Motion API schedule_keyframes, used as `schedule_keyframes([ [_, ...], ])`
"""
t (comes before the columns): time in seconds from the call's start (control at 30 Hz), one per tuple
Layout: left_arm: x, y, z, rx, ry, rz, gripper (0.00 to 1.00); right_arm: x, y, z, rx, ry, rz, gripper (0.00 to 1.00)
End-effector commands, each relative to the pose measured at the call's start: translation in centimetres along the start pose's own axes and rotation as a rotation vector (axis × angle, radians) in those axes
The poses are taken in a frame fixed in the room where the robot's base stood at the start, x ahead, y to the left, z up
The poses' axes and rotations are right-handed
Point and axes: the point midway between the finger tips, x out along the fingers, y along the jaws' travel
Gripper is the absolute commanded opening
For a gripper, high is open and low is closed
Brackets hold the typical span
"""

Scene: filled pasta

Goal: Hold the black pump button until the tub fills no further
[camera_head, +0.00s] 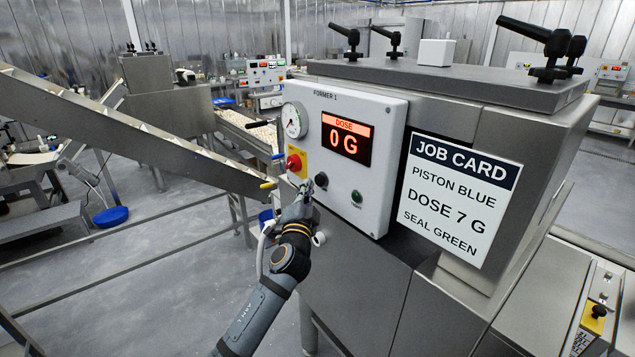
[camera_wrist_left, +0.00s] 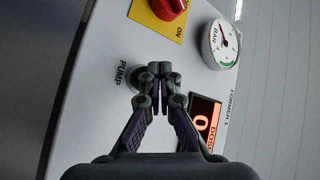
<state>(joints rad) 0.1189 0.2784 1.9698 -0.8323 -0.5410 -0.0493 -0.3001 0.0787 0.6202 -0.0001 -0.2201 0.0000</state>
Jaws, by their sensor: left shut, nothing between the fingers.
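The black pump button (camera_head: 321,180) is on the white control panel (camera_head: 378,133), below the display. In the left wrist view the button (camera_wrist_left: 143,78) sits beside the PUMP label, partly hidden by my fingers. My left gripper (camera_head: 307,187) is shut and empty, just left of the button in the head view. In the left wrist view its fingertips (camera_wrist_left: 165,74) overlap the button's edge; I cannot tell whether they touch it. The dose display (camera_head: 345,138) reads 0 G. I cannot identify the tub for certain. My right gripper is not in view.
A red knob on a yellow plate (camera_head: 296,162) and a pressure gauge (camera_head: 295,120) are close above my left gripper. A green button (camera_head: 357,196) is right of the pump button. A job card (camera_head: 455,197) reads dose 7 G. A blue bin (camera_head: 110,216) stands at left.

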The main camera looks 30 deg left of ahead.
Motion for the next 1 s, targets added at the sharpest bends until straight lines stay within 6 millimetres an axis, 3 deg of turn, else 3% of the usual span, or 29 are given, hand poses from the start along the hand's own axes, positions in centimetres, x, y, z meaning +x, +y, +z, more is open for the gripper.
schedule_keyframes([
  [1.0, 0.87, 0.61, -0.65, -0.001, 0.000, 0.000, 0.00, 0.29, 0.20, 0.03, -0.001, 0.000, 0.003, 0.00],
])
